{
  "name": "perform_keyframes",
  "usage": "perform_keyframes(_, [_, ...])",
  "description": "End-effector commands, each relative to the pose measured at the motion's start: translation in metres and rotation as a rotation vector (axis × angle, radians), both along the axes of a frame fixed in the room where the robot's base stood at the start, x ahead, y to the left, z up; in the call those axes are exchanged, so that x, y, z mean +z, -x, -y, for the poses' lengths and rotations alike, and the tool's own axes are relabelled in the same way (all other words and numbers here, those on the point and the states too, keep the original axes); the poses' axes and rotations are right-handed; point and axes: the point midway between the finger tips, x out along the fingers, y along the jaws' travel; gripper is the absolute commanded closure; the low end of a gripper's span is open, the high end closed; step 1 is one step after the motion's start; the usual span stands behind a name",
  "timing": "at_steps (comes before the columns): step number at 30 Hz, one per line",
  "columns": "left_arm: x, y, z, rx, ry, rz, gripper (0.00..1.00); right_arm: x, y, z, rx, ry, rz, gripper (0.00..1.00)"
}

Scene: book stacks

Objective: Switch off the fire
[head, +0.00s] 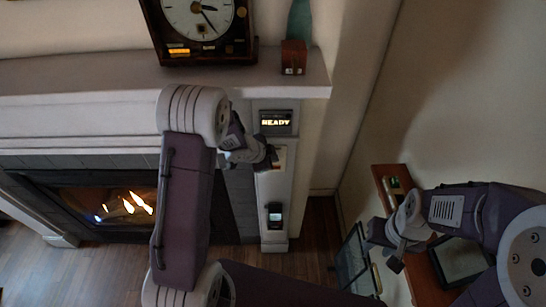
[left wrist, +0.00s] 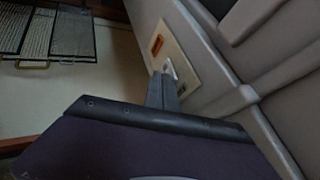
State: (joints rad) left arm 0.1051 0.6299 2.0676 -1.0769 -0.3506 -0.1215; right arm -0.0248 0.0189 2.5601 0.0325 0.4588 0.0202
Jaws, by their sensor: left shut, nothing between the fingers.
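A fire (head: 128,204) burns with orange flames in the fireplace at the left of the head view. A pale switch plate (head: 281,152) is on the pillar to the right of it, partly hidden by my left gripper (head: 270,160). In the left wrist view the plate (left wrist: 160,57) shows an orange part and a whitish switch lever (left wrist: 171,69). My left gripper (left wrist: 162,88) is shut and empty, its tips close to the lever; I cannot tell if they touch. My right gripper (head: 382,252) hangs at the right, away from the plate; its jaws are unclear.
A lit display reading READY (head: 275,122) is above the plate, and a small dark device (head: 274,215) is below. A clock (head: 203,25) and a brown box (head: 293,57) stand on the mantel (head: 100,75). A wooden shelf (head: 425,288) is near my right arm.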

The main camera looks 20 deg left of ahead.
Motion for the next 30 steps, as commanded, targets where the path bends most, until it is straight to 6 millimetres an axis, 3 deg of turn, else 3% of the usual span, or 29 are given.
perform_keyframes(6, [0.008,-0.004,-0.001,-0.001,-0.001,0.0,1.0,0.014,0.0,0.0,0.0,0.0,0.0,0.64])
perform_keyframes(14, [0.004,-0.005,-0.001,0.0,0.0,0.002,1.0,0.01,0.0,0.0,0.0,0.0,0.0,0.64])
perform_keyframes(24, [0.02,-0.006,-0.001,0.0,0.001,0.005,1.0,0.026,0.0,0.0,0.0,0.0,0.0,0.64])
perform_keyframes(30, [0.02,-0.005,-0.001,0.0,0.001,0.003,1.0,0.027,0.0,0.0,0.0,0.0,0.0,0.64])
